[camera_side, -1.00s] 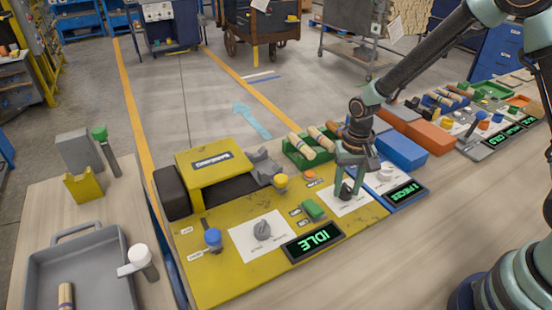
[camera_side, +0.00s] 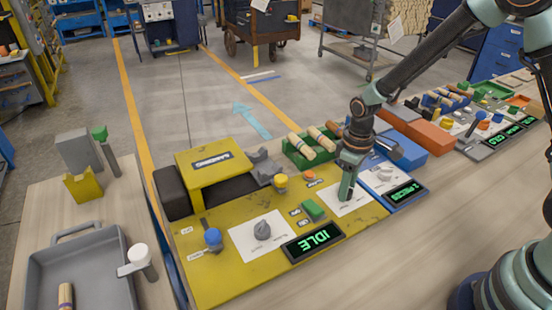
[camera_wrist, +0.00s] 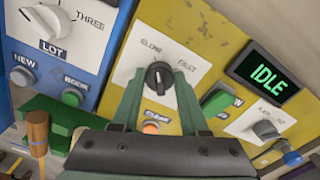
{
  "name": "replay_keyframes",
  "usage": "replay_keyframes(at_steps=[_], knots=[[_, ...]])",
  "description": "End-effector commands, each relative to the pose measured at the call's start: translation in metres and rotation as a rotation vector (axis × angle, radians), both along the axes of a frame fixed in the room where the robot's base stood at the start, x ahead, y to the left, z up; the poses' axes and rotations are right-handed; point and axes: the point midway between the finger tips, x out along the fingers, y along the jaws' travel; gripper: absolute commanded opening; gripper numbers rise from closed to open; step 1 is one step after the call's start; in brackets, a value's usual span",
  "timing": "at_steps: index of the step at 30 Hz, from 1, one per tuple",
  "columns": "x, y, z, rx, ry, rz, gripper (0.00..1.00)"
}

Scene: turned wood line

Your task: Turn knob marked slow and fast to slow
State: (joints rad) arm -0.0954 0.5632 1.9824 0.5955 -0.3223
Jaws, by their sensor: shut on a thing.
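The black knob (camera_wrist: 158,76) sits on a white plate marked SLOW and FAST in the wrist view. SLOW is printed at its upper left and FAST at its upper right. My gripper (camera_wrist: 159,82) is shut on the knob, one finger on each side of it. I cannot tell for sure where the knob points. In the side view my gripper (camera_side: 346,192) is down at the white plate (camera_side: 357,204) on the yellow panel and hides the knob.
Close by are an orange button (camera_wrist: 151,127), a green button (camera_wrist: 217,103), an IDLE display (camera_wrist: 263,75) and a grey knob (camera_wrist: 266,129). The blue panel with a LOT knob (camera_wrist: 40,22) adjoins. A green tray (camera_side: 297,152) holds wooden pieces behind.

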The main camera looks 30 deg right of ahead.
Motion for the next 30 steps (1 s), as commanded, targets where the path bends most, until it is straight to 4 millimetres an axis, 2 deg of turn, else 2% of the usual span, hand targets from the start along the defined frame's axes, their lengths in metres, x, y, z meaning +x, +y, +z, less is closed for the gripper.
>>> replay_keyframes(at_steps=[9, 26, 27, 29, 30], knots=[[-0.0001, -0.0006, 0.0008, 0.0, 0.002, 0.131, 0.0], [0.0, -0.0005, 0.0008, 0.0, 0.002, 0.161, 0.0], [0.0, -0.0005, 0.0008, 0.0, 0.002, 0.16, 0.51], [0.0, -0.0005, 0.0007, 0.0, 0.002, 0.16, 0.74], [0.0, -0.0005, 0.0007, 0.0, 0.001, 0.16, 0.74]])
